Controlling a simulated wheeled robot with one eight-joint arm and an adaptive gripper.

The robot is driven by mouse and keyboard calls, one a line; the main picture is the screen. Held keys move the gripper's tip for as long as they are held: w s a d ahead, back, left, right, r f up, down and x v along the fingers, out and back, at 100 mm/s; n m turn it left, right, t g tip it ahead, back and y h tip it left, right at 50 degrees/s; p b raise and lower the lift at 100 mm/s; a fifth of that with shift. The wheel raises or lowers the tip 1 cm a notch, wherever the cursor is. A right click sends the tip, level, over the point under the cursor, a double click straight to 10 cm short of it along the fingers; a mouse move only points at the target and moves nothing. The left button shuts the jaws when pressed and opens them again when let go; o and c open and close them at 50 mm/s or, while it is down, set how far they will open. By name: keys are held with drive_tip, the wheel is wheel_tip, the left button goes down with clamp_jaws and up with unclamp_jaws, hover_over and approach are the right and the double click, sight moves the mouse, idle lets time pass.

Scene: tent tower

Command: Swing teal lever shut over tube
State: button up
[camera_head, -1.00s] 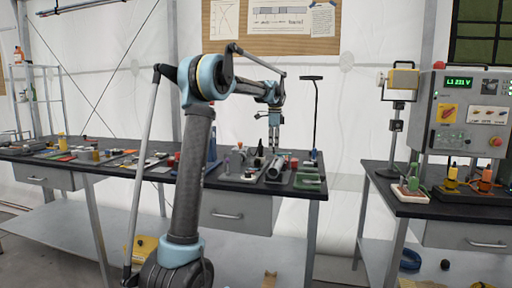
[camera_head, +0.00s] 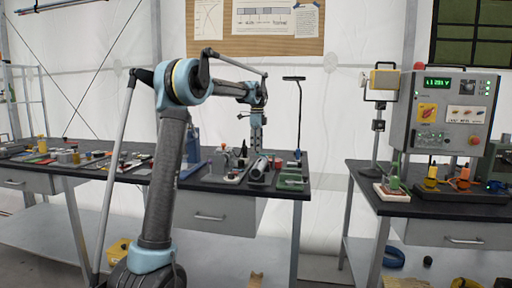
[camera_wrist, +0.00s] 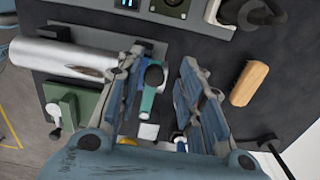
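The teal lever (camera_wrist: 148,98) shows in the wrist view with a dark round end, between my gripper's fingers and closer to the left one. My gripper (camera_wrist: 162,60) is open, its two blue-grey fingers spread apart. I cannot tell whether the left finger touches the lever. The silver tube (camera_wrist: 65,58) lies to the left of the fingers, with a brownish mark near its right end. In the head view, my gripper (camera_head: 256,148) points down just above the bench, close to the tube (camera_head: 259,167). The lever is too small to make out there.
A green block (camera_wrist: 68,104) with a pale knob sits below the tube in the wrist view. A wooden piece (camera_wrist: 250,83) lies right of the fingers on the dark benchtop (camera_head: 215,183).

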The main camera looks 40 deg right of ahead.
drive_tip(key=shift+s, duration=0.15)
drive_tip(key=shift+r, duration=0.3)
wheel_tip(320, 180, up, 11)
drive_tip(key=shift+r, duration=0.2)
idle(0.8)
